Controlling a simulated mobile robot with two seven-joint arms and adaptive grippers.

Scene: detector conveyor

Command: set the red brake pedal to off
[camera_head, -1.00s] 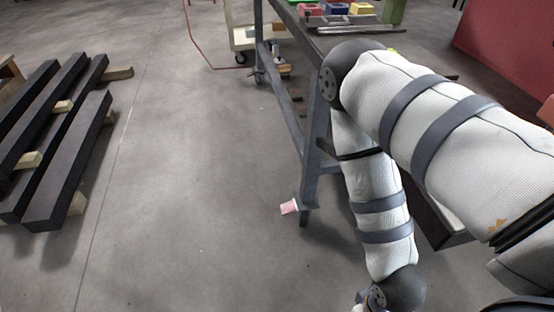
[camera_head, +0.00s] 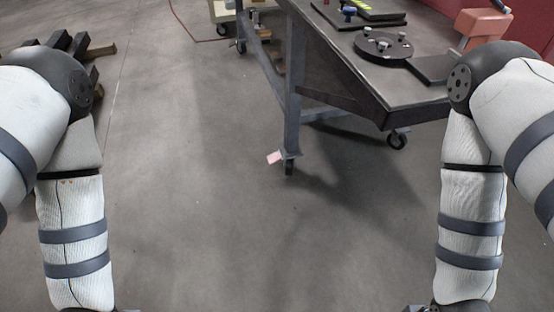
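A small pinkish-red flap (camera_head: 274,157) sticks out to the left at the foot of the table's near leg, close to the floor; it looks like the brake pedal. Whether it is set on or off cannot be told at this size. My left and right arms hang down at the two sides of the picture, well apart from the flap.
Black beams lie at the far left. The floor in front is clear.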

